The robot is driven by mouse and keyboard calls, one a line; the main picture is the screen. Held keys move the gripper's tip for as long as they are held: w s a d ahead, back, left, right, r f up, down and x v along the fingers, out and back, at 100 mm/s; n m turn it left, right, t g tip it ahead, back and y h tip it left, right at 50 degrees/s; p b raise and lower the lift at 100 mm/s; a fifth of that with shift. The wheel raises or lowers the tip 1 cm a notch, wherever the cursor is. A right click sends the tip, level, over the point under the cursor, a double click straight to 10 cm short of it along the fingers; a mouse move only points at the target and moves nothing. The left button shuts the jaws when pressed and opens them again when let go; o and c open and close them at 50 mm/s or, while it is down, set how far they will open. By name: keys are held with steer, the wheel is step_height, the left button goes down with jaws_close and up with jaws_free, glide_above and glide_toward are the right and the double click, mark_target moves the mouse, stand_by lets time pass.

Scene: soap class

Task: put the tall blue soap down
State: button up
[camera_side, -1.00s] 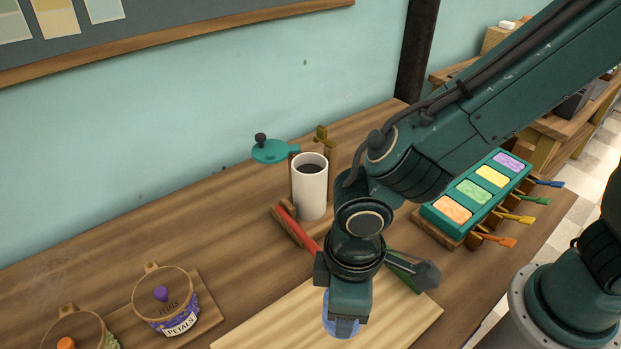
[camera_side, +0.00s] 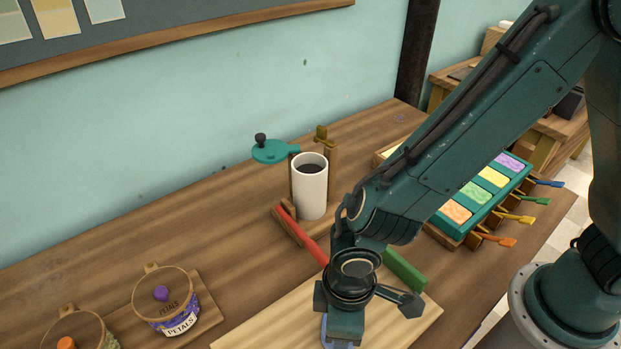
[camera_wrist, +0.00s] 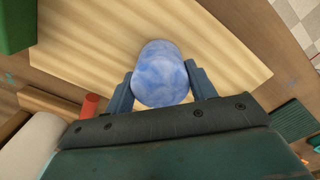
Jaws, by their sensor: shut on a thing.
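The tall blue soap (camera_wrist: 161,72) is a rounded, marbled blue piece between my gripper's fingers in the wrist view. My gripper (camera_wrist: 160,90) is shut on it, one finger at each side. In the side view my gripper (camera_side: 343,335) points down over the pale wooden board (camera_side: 270,319), and only a sliver of the blue soap shows at the bottom, mostly hidden by the gripper. I cannot tell whether the soap's underside touches the board.
A red bar (camera_side: 303,234) and a green block (camera_side: 404,270) lie by the board's far edge. A white cylinder (camera_side: 310,190) stands behind. A petals jar (camera_side: 166,300) is at left, and a tray of coloured soaps (camera_side: 474,193) at right.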

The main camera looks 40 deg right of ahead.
steer(key=shift+f, duration=0.2)
steer(key=o, duration=1.1)
steer(key=shift+r, duration=0.1)
step_height(320, 180, up, 12)
stand_by(0.3)
stand_by(0.5)
